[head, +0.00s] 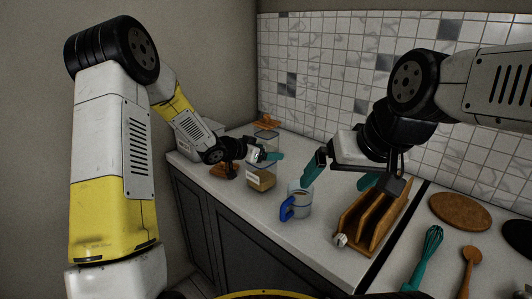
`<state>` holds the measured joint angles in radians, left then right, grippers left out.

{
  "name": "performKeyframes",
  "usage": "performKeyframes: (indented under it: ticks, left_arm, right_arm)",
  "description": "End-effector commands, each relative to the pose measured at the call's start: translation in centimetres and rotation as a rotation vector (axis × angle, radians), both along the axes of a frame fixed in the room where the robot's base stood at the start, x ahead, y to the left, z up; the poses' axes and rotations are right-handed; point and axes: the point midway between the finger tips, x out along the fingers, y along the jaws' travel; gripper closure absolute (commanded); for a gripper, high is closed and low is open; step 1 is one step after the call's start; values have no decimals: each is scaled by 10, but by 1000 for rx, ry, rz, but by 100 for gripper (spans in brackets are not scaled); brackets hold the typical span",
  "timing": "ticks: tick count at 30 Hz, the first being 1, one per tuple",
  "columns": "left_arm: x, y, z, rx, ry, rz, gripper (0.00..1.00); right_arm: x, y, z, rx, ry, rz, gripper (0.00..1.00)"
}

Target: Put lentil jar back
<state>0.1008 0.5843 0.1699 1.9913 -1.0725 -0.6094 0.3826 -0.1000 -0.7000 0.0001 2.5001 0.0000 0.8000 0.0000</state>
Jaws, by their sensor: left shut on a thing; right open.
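A clear jar with brown contents and a white label (262,179), which looks like the lentil jar, is at the far left of the counter. My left gripper (264,156) is at its top, with teal fingers shut on it; the fingers partly hide the lid area. I cannot tell whether the jar's base touches the counter. Another jar with an orange lid (267,124) stands just behind, partly hidden by the gripper. My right gripper (341,174) is open and empty above the counter, near a mug and a wooden rack.
A wooden rack (366,222) is further right. A teal whisk (425,255), wooden spoon (470,268) and round cork mat (460,211) lie at right. The tiled wall (320,60) bounds the counter (240,212).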

Motion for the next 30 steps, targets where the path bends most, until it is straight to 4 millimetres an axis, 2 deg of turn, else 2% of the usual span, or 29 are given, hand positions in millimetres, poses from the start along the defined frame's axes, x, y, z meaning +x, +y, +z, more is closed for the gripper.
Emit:
performKeyframes:
  ticks: [13, 14, 16, 17, 26, 30]
  left_arm:
    - [0, -1, -7, -1, -3, 0, 93]
    - [0, 0, -8, 0, -1, 0, 16]
    - [0, 0, -8, 0, -1, 0, 2]
    - [0, 0, -8, 0, -1, 0, 0]
    - [-1, 1, -4, 2, -3, 0, 0]
    - [-13, 14, 4, 1, -4, 2, 0]
  right_arm:
    - [0, 0, 0, 0, 0, 0, 0]
    - [0, 0, 0, 0, 0, 0, 0]
    - [0, 0, 0, 0, 0, 0, 0]
    - [0, 0, 0, 0, 0, 0, 0]
    - [0, 0, 0, 0, 0, 0, 0]
    - [0, 0, 0, 0, 0, 0, 0]
